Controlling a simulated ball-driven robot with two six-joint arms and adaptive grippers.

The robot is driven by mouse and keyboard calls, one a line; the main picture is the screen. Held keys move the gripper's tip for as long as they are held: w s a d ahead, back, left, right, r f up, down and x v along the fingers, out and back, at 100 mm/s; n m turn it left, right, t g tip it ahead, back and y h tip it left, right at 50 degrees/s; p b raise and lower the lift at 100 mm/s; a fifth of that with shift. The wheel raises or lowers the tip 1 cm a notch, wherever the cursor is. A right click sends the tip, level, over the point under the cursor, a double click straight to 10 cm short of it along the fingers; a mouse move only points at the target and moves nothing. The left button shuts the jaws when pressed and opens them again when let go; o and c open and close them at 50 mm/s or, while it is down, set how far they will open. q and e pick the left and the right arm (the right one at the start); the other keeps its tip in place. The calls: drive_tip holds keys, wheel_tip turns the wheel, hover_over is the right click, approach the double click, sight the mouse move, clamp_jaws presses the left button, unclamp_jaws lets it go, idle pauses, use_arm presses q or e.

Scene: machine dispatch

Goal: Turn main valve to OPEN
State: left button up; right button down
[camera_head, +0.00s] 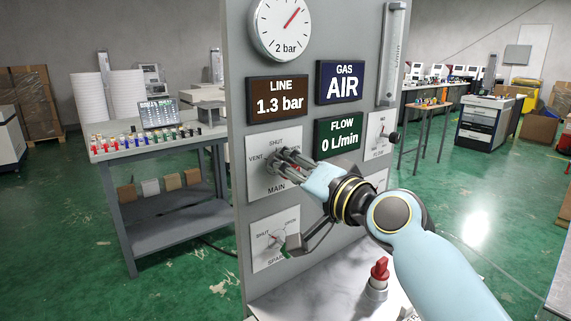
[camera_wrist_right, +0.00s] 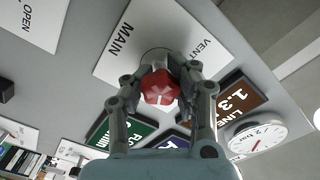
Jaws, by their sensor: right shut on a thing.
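The main valve has a red knob (camera_wrist_right: 160,88) on a white plate (camera_head: 259,183) marked SHUT at the top, VENT at the left and MAIN below. The right side of the plate is partly covered by my gripper. My right gripper (camera_head: 283,160) is shut on this knob, with a finger on each side in the right wrist view (camera_wrist_right: 160,90). Fingers hide most of the knob in the head view, so I cannot tell which mark it points to. The FLOW display (camera_head: 338,136) reads 0 L/min, and the LINE display (camera_head: 278,99) reads 1.3 bar. My left gripper is not in view.
The spare valve plate (camera_head: 268,246) is below the main one. A flow knob (camera_head: 393,136) sticks out at the panel's right. A round gauge (camera_head: 281,27) is above. A red-topped fitting (camera_head: 379,272) stands on the ledge below. A bench (camera_head: 150,149) is at left.

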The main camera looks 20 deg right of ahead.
drive_tip(key=shift+s+f, duration=0.1)
drive_tip(key=shift+f, duration=0.25)
drive_tip(key=c, duration=1.5)
unclamp_jaws()
drive_tip(key=o, duration=0.6)
drive_tip(key=shift+s+d+r, duration=0.2)
drive_tip(key=shift+r, duration=0.05)
drive_tip(key=shift+c, duration=0.2)
drive_tip(key=shift+w+a, duration=0.1)
drive_tip(key=v, duration=1.2)
